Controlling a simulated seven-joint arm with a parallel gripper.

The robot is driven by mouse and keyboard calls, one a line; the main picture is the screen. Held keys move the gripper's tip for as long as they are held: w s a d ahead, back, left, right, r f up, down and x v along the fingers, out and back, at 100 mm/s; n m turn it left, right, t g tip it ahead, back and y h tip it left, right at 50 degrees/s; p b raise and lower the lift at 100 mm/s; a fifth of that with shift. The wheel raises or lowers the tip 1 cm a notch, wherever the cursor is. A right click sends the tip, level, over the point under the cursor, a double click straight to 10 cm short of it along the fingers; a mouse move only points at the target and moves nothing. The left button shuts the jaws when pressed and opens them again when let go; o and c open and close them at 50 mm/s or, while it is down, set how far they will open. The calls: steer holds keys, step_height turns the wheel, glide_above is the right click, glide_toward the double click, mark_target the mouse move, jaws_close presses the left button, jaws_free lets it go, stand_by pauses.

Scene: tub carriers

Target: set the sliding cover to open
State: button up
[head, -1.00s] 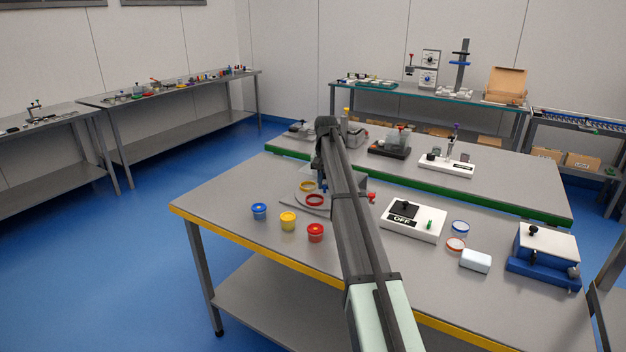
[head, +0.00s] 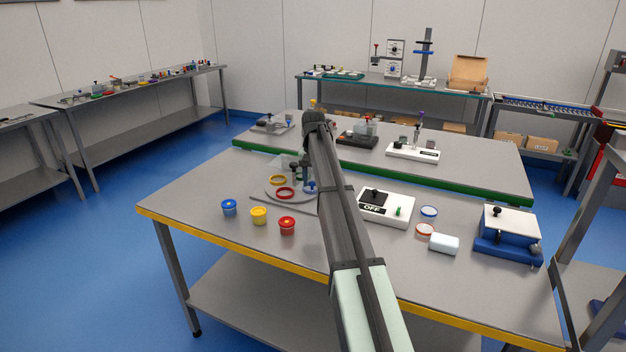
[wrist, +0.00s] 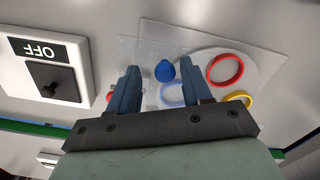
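My gripper (wrist: 160,90) is open, its two blue-grey fingers apart with nothing held between them. In the head view my gripper (head: 301,172) is over the back of a round turntable station. A clear panel (wrist: 148,50) at this station lies beyond the fingertips in the wrist view. A blue knob (wrist: 165,70) shows between the fingers, apart from them. A small red part (wrist: 110,97) is partly hidden by the left finger. I cannot tell for certain which piece is the sliding cover. Part of the station is hidden behind my arm in the head view.
A white OFF box (head: 385,207) with a black knobbed plate (wrist: 53,80) stands right of the station. Blue, yellow and red tubs (head: 287,226) stand in front. A red ring (wrist: 225,70) and yellow ring (wrist: 238,99) lie on the turntable. A blue fixture (head: 508,235) stands far right.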

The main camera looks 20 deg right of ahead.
mark_target(313, 182)
steer(key=shift+r, duration=0.15)
step_height(313, 182, up, 14)
steer(key=shift+f, duration=0.2)
stand_by(0.5)
